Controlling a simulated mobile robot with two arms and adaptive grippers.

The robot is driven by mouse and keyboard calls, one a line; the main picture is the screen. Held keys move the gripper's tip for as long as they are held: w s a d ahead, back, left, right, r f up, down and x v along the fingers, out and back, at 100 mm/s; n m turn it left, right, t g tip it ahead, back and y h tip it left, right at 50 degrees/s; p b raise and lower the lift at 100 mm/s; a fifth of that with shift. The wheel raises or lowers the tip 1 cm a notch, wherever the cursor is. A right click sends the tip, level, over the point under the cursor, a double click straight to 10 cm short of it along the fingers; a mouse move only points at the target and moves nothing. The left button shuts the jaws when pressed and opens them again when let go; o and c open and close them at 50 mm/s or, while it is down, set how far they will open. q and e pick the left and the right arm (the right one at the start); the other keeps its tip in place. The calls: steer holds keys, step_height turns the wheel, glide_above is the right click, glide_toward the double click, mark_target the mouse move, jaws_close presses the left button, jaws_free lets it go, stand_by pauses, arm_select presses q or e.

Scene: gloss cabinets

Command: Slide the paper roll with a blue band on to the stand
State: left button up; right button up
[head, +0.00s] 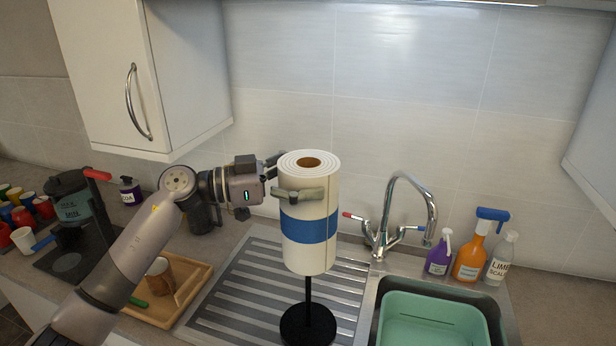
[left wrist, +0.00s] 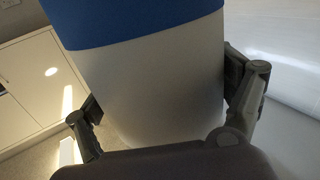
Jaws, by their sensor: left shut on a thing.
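The white paper roll (head: 318,262) with a blue band (head: 308,226) stands upright in the head view. My left gripper (head: 288,178) is shut on the roll's upper part, above the band, with fingers on either side. The stand's black round base (head: 307,326) and thin post (head: 308,290) show below the roll, on the drainer. The roll's lower end is above the base, with post visible between them. How far the post goes inside the roll is hidden. In the left wrist view, the roll (left wrist: 150,90) fills the space between both fingers. My right gripper is not in view.
A metal drainer (head: 240,300) lies under the stand. A tap (head: 400,215), a green basin (head: 435,322) and several bottles (head: 470,258) are on the right. A wooden tray (head: 196,290), a coffee maker (head: 75,205) and cups are on the left. A wall cabinet (head: 130,80) hangs above.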

arm_select(q)
step_height(320, 180, down, 5)
steer(key=b, duration=0.5)
steer(key=shift+d+r, duration=0.1)
steer(key=shift+f, duration=0.2)
step_height(320, 180, down, 2)
steer(key=shift+f, duration=0.1)
steer(key=shift+f+b, duration=0.85)
steer(key=shift+f, duration=1.45)
steer(key=shift+f+b, duration=0.7)
steer(key=shift+f, duration=1.55)
step_height(320, 180, down, 7)
steer(key=b, duration=0.2)
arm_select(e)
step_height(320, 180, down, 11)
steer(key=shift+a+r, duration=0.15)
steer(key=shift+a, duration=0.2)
arm_select(q)
steer(key=shift+a+p, duration=0.2)
steer(key=shift+p, duration=0.35)
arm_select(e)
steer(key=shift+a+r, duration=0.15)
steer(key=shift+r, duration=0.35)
